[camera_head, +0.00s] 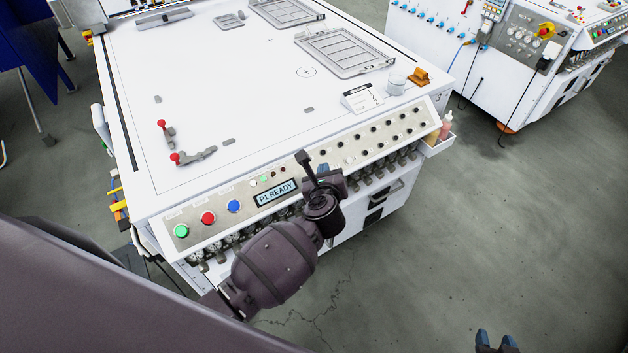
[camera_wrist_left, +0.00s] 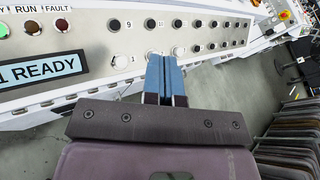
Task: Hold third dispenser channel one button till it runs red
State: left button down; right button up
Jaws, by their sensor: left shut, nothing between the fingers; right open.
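The dispenser's front control panel (camera_head: 405,125) carries two rows of small round channel buttons. In the left wrist view the lower row starts with a pale button (camera_wrist_left: 120,62) labelled 1; another pale button (camera_wrist_left: 178,51) is right of my fingertips. My left gripper (camera_wrist_left: 164,58) is shut and empty, its blue fingertips over the lower row just right of button 1. Whether they touch the panel I cannot tell. The display (camera_head: 276,193) reads P1 READY. The READY lamp (camera_wrist_left: 4,30) is green; the FAULT lamp (camera_wrist_left: 62,25) is dark red. My right gripper (camera_head: 496,343) is open, far from the panel.
Large green (camera_head: 181,231), red (camera_head: 208,217) and blue (camera_head: 234,206) buttons sit on the panel's left end. Trays (camera_head: 345,52), a white card (camera_head: 362,98) and a cup (camera_head: 396,84) lie on the top. Another machine (camera_head: 480,50) stands behind at right. Floor at right is clear.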

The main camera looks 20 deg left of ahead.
pick_arm(q)
notch_tip(320, 180, down, 5)
jog(key=w+a+b, duration=0.2)
jog(key=b, duration=0.1)
jog(key=shift+w+a+b, duration=0.15)
jog(key=shift+a+b, duration=0.15)
jog(key=shift+a, duration=0.1)
pick_arm(e)
jog(key=shift+g, duration=0.3)
jog(key=shift+s+d+f, duration=0.1)
jog(key=shift+s+f, duration=0.15)
jog(key=shift+f, duration=0.7)
jog(key=shift+s+a+f, duration=0.1)
jog(key=shift+s+f, duration=0.15)
jog(key=shift+f, duration=0.75)
jog(key=shift+s+d+f, duration=0.1)
jog(key=shift+s+f, duration=0.15)
jog(key=shift+f, duration=0.7)
pick_arm(q)
jog(key=shift+f, duration=0.1)
pick_arm(e)
jog(key=shift+w+r, duration=0.15)
jog(key=shift+w+r, duration=0.3)
jog(key=shift+w, duration=0.15)
jog(key=shift+s+f, duration=0.15)
jog(key=shift+s+f, duration=0.3)
jog(key=shift+s, duration=0.15)
